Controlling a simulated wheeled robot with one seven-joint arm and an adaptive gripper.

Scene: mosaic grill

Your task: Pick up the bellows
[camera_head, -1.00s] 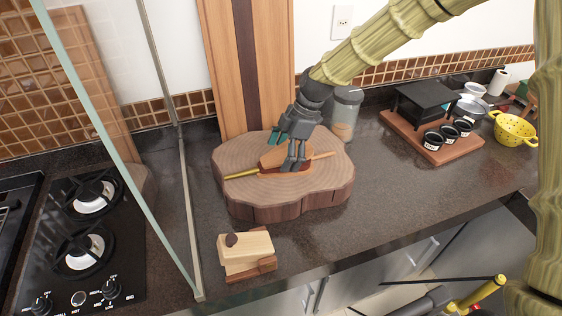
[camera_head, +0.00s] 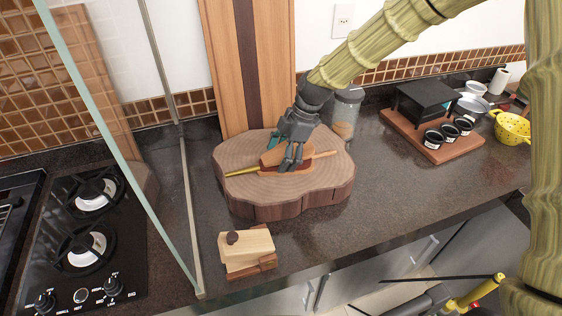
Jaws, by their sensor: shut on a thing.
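The bellows (camera_head: 272,159) lies on the round wood slab (camera_head: 235,192), with a brown wooden body, a yellow nozzle pointing left and a wooden handle pointing right. My gripper (camera_head: 288,165) reaches down from above right and is shut on the bellows around the middle of its body. The fingers cover part of the body. The bellows looks level and still at the slab's surface; I cannot tell whether there is a gap beneath it.
A wooden box-like block (camera_head: 247,250) sits in front of the slab. A glass jar (camera_head: 347,108) stands behind it. A glass panel (camera_head: 120,165) and gas stove (camera_head: 85,240) are at left. A black stand with small pots (camera_head: 425,115) and a yellow colander (camera_head: 512,128) are at right.

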